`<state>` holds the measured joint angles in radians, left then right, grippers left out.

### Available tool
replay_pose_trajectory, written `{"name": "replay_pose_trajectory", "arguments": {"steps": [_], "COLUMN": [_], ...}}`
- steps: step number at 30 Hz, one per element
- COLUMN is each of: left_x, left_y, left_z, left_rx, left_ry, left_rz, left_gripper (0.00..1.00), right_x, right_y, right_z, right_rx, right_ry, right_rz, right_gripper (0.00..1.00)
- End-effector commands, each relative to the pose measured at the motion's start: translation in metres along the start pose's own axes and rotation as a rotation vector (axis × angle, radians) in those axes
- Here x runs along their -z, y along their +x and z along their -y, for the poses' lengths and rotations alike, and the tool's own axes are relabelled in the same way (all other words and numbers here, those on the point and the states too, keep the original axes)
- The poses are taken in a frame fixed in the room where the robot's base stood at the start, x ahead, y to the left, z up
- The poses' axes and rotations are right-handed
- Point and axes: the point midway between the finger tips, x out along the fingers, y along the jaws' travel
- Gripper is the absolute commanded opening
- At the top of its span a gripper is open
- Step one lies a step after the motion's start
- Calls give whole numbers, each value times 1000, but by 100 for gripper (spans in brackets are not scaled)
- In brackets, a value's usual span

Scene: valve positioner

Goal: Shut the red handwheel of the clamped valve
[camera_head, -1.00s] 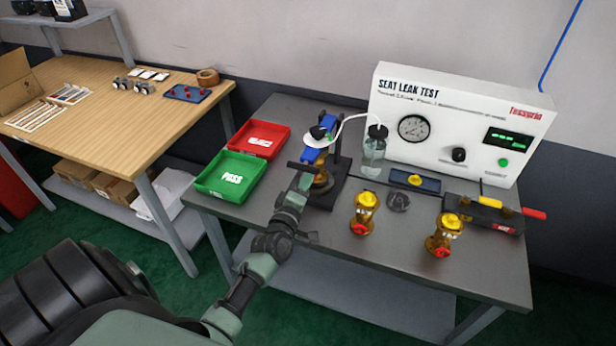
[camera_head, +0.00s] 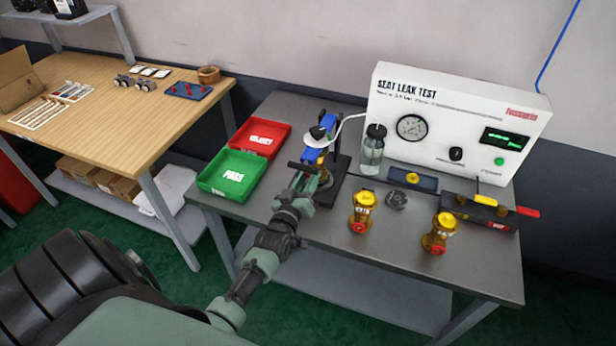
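The clamped valve (camera_head: 313,154) is a brass body in a dark stand with a blue clamp (camera_head: 329,122) above it, at the back middle of the grey bench. My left gripper (camera_head: 308,172) is right in front of this valve and overlaps it in the view. The red handwheel does not show; it is likely hidden behind my gripper. I cannot tell whether the fingers touch it or how far apart they are. My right gripper is not in view.
Two loose brass valves with red handwheels, one at the middle (camera_head: 363,212) and one at the right (camera_head: 440,233), stand on the bench. A green PASS tray (camera_head: 207,186) and a red REJECT tray (camera_head: 240,141) lie left. A bottle (camera_head: 373,150) and the leak tester (camera_head: 458,115) stand behind.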

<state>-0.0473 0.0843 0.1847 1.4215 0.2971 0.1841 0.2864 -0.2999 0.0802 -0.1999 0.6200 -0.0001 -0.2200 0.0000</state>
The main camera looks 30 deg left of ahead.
Motion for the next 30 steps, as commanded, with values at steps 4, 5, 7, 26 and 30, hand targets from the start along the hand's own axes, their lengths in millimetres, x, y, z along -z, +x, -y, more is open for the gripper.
{"name": "replay_pose_trajectory", "arguments": {"steps": [4,5,7,26,30], "left_x": [-2,-2,-2,-2,-1], "left_y": [-1,-1,-1,-1,0], "left_z": [0,0,0,0,0], "left_rx": [2,2,2,1,1], "left_ry": [47,54,66,79,79], "left_rz": [5,5,5,4,2], "left_gripper": [0,0,0,52,52], "right_x": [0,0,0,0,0], "right_y": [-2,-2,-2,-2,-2], "right_z": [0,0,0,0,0], "right_rx": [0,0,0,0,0], "right_ry": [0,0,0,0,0], "right_rz": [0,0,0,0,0], "right_gripper": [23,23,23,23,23]}}
